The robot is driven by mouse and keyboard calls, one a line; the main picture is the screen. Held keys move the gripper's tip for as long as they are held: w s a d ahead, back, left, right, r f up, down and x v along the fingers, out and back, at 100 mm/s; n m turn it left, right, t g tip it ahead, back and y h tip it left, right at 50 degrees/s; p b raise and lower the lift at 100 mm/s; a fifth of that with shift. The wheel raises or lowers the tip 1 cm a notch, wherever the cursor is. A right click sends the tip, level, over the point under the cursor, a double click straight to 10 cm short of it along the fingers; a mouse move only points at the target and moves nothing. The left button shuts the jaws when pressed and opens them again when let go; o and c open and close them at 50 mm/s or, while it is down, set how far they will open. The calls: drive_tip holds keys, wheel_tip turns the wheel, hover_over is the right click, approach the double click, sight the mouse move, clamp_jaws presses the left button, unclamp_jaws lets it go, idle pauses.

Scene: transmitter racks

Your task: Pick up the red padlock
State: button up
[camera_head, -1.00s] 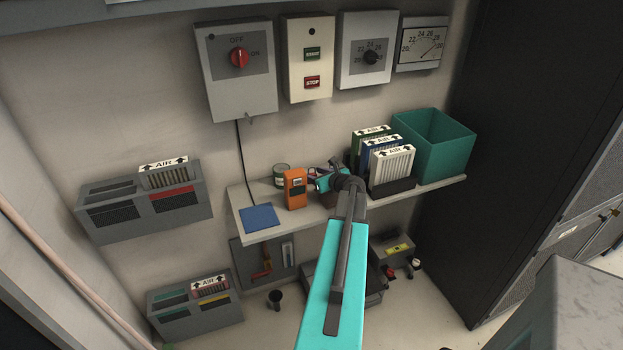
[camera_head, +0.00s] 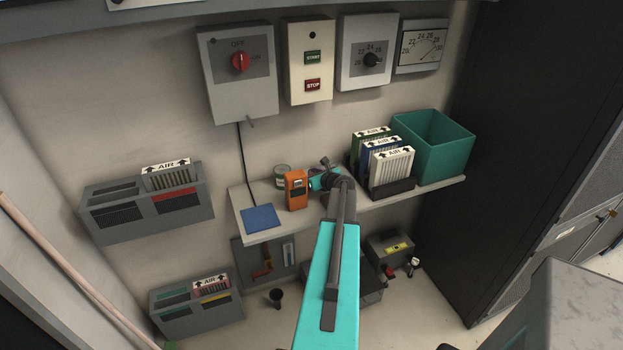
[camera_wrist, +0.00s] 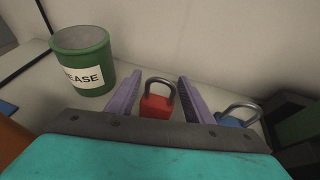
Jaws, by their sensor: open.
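The red padlock (camera_wrist: 156,105) stands on the shelf with its grey shackle up, seen in the wrist view between the two purple fingers of my gripper (camera_wrist: 153,97). The fingers are open, one on each side of it, and I cannot tell whether they touch it. The lower part of the padlock is hidden behind my gripper's body. In the head view my arm hides the red padlock, and the gripper end is over the shelf (camera_head: 262,236), right of the orange handheld device (camera_head: 296,190).
A blue padlock (camera_wrist: 236,119) stands close to the right finger. A green grease can (camera_wrist: 83,62) stands to the left. In the head view, filters (camera_head: 392,168) in a rack and a teal bin (camera_head: 440,145) are on the right; a blue mat (camera_head: 260,218) lies at the left.

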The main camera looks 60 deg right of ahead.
drive_tip(key=shift+c, duration=0.4)
drive_tip(key=c, duration=0.9)
drive_tip(key=shift+r, duration=0.1)
drive_tip(key=shift+r+b, duration=0.35)
drive_tip(key=shift+r, duration=0.3)
drive_tip(key=shift+r+b, duration=0.35)
drive_tip(key=shift+r, duration=0.6)
drive_tip(key=s+a+b, duration=0.1)
drive_tip(key=s+a, duration=0.2)
drive_tip(key=s, duration=0.1)
drive_tip(key=s+a+r+b, duration=0.1)
drive_tip(key=s+a, duration=0.1)
drive_tip(key=s, duration=0.3)
drive_tip(key=s+a+b, duration=0.2)
drive_tip(key=s+a, duration=0.1)
drive_tip(key=s, duration=0.1)
drive_tip(key=shift+s+a+r, duration=0.2)
drive_tip(key=shift+a+r, duration=0.1)
drive_tip(key=shift+a, duration=0.05)
